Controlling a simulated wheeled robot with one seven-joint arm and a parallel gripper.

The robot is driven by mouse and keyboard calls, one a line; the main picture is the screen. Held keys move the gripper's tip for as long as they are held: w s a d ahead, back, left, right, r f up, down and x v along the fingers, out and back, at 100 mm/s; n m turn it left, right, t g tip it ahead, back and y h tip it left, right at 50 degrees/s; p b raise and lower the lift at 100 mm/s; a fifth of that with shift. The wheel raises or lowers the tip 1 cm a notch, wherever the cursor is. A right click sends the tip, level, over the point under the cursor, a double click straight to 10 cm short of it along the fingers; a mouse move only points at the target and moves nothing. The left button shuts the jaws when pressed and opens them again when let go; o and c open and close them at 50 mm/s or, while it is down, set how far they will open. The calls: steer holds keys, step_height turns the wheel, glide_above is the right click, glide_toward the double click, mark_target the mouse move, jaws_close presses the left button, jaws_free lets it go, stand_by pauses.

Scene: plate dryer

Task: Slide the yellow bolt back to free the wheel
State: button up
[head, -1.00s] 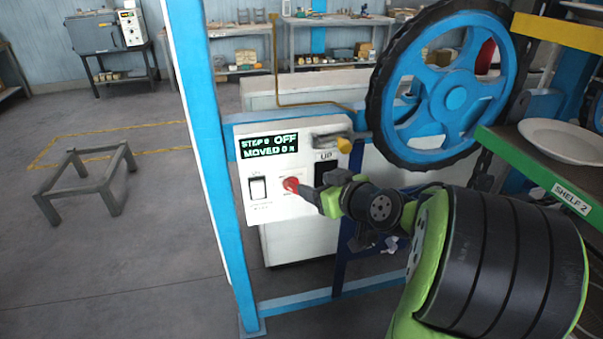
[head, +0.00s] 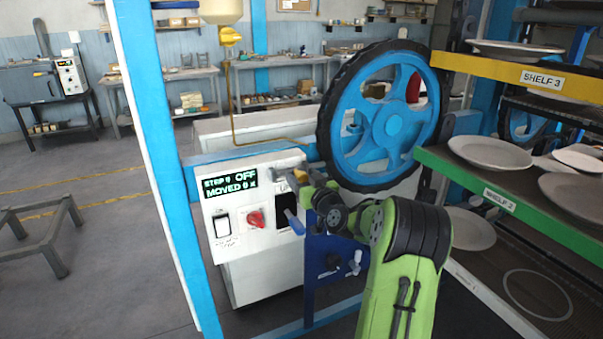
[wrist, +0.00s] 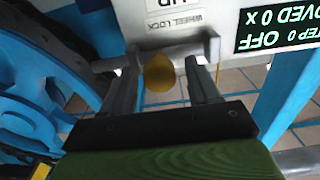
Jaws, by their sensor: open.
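The yellow bolt's knob (wrist: 160,75) shows in the wrist view below an upside-down WHEEL LOCK label, on a grey bar along the edge of the control panel. My gripper (wrist: 168,60) is open, with one finger on each side of the knob; I cannot tell whether they touch it. In the head view my gripper (head: 297,184) is at the panel's upper right and mostly hides the bolt. The blue wheel (head: 385,128) with its black tyre stands just right of the panel; part of it (wrist: 40,75) shows at the left in the wrist view.
The white control panel (head: 230,204) carries a display reading OFF, a red knob (head: 256,219) and a white switch (head: 222,224). A blue post (head: 150,150) stands left of it. Shelves with plates (head: 490,152) are close on the right.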

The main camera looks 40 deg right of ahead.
mark_target(281, 174)
steer(key=shift+w+d, duration=0.1)
steer(key=shift+w, duration=0.45)
jaws_close()
steer(key=a, duration=0.2)
steer(key=w+a+b, duration=0.1)
steer(key=a, duration=0.1)
steer(key=shift+w+a+f+b, duration=0.1)
steer(key=shift+a+b, duration=0.05)
steer(key=shift+b, duration=0.15)
jaws_free()
steer(key=shift+a, duration=0.1)
